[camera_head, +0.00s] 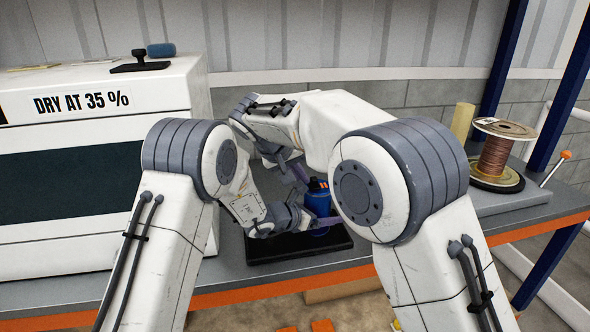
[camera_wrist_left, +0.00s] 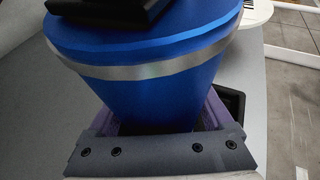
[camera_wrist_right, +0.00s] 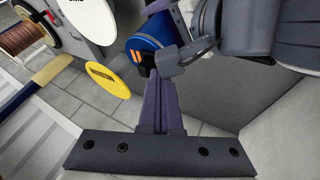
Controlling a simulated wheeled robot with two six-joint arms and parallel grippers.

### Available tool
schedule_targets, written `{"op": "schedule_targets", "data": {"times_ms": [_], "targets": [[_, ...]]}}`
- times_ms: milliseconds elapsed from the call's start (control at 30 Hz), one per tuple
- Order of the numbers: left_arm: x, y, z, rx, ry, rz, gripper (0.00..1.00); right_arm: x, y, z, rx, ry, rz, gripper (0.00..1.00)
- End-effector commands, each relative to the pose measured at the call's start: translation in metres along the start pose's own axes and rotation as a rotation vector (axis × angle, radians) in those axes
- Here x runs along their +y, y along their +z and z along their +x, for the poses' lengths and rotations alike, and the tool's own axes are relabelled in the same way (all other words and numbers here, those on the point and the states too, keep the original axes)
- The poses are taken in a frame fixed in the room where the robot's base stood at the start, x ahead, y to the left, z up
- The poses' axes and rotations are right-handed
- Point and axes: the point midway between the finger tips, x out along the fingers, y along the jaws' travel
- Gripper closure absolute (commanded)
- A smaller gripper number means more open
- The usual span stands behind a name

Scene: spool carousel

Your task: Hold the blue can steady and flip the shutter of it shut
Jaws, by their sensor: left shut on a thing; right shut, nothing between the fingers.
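The blue can (camera_head: 317,204) stands upright over a black base on the bench, with a dark top and an orange mark. My left gripper (camera_head: 318,223) is shut around its lower body. In the left wrist view the blue can (camera_wrist_left: 150,55) fills the space between the purple fingers, with a silver band below its rim and a black part (camera_wrist_left: 110,14) on top, cut off by the frame. My right gripper (camera_head: 301,173) is shut and empty, close above and beside the can's top. The can also shows beyond its fingertips in the right wrist view (camera_wrist_right: 144,45). The shutter's angle is unclear.
The black base (camera_head: 300,250) lies near the bench's orange front edge. A white cabinet (camera_head: 100,205) marked "DRY AT 35 %" stands left. A copper wire spool (camera_head: 494,155) and a yellow cylinder (camera_head: 462,122) stand right. My forearms crowd the space around the can.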

Motion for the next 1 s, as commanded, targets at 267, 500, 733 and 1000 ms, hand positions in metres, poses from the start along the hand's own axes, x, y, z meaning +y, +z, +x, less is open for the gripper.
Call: {"op": "schedule_targets", "data": {"times_ms": [267,500,733,1000], "targets": [[0.000,0.000,0.000,-0.001,0.000,0.000,0.86,0.000,0.000,0.005,-0.001,0.000,0.000,1.00],[0.000,0.000,0.000,-0.001,0.000,0.000,0.86,0.007,0.000,0.008,-0.001,0.001,0.002,1.00],[0.000,0.000,0.000,-0.001,0.000,0.000,0.86,0.028,0.000,0.019,-0.001,0.001,0.001,1.00],[0.001,0.000,0.000,-0.001,0.001,-0.001,0.86,0.027,0.000,0.018,-0.001,0.002,0.000,1.00]]}}
